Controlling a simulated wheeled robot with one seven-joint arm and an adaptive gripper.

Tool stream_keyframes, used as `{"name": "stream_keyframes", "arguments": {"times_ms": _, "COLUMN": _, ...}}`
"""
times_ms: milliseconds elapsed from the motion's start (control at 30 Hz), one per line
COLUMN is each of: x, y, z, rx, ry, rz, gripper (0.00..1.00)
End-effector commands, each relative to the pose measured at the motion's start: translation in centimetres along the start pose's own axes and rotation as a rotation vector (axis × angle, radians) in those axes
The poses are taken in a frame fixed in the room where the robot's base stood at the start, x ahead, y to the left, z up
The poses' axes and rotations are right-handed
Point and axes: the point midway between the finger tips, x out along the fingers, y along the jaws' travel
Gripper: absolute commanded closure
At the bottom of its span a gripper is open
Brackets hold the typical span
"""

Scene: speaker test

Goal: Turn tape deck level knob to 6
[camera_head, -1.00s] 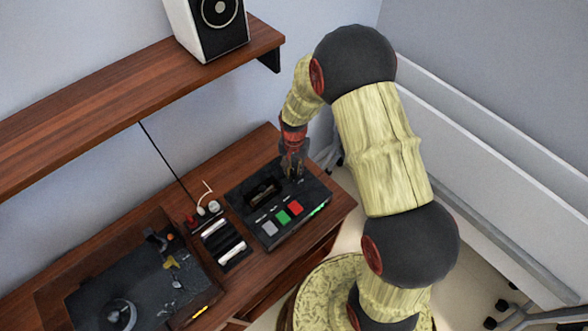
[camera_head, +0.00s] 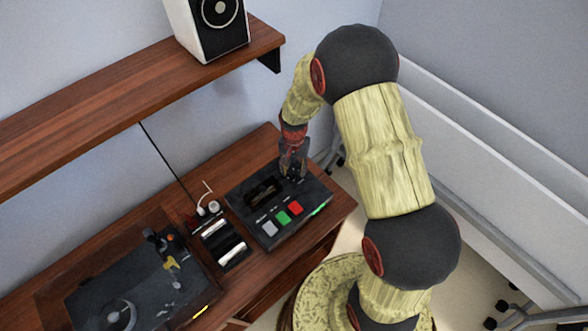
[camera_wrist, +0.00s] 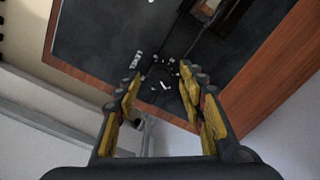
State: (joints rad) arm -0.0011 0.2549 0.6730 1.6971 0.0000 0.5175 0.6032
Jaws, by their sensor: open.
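The tape deck (camera_head: 262,216) is a dark box on the wooden table, with grey, green and red buttons on its front. In the wrist view its dark top (camera_wrist: 95,35) fills the upper part. The level knob (camera_wrist: 162,82) is small and dark with a white mark, ringed by white scale marks; white lettering stands beside it. The numbers are too blurred to read. My gripper (camera_wrist: 162,88) is open, its yellow-padded fingers on either side of the knob. I cannot tell whether they touch it. In the head view my gripper (camera_head: 292,172) hides the knob at the deck's back right.
A turntable (camera_head: 95,295) is at the left of the wooden table (camera_head: 335,210). A small device with light rollers (camera_head: 231,252) stands between it and the deck. A shelf (camera_head: 100,130) with a speaker (camera_head: 207,30) hangs above. A white panel (camera_head: 490,190) stands at the right.

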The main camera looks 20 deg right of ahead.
Motion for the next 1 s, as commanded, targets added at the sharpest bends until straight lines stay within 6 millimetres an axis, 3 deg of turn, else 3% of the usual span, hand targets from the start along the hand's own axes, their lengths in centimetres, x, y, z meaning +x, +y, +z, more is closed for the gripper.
{"name": "stream_keyframes", "arguments": {"times_ms": 400, "x": -7.8, "y": -0.1, "z": -0.1, "rx": 0.000, "ry": 0.005, "rz": -0.003, "gripper": 0.60}}
{"name": "stream_keyframes", "arguments": {"times_ms": 600, "x": -10.5, "y": -0.1, "z": -0.1, "rx": 0.000, "ry": 0.003, "rz": -0.002, "gripper": 0.60}}
{"name": "stream_keyframes", "arguments": {"times_ms": 1000, "x": -11.4, "y": 0.0, "z": 0.0, "rx": 0.000, "ry": 0.001, "rz": 0.000, "gripper": 0.60}}
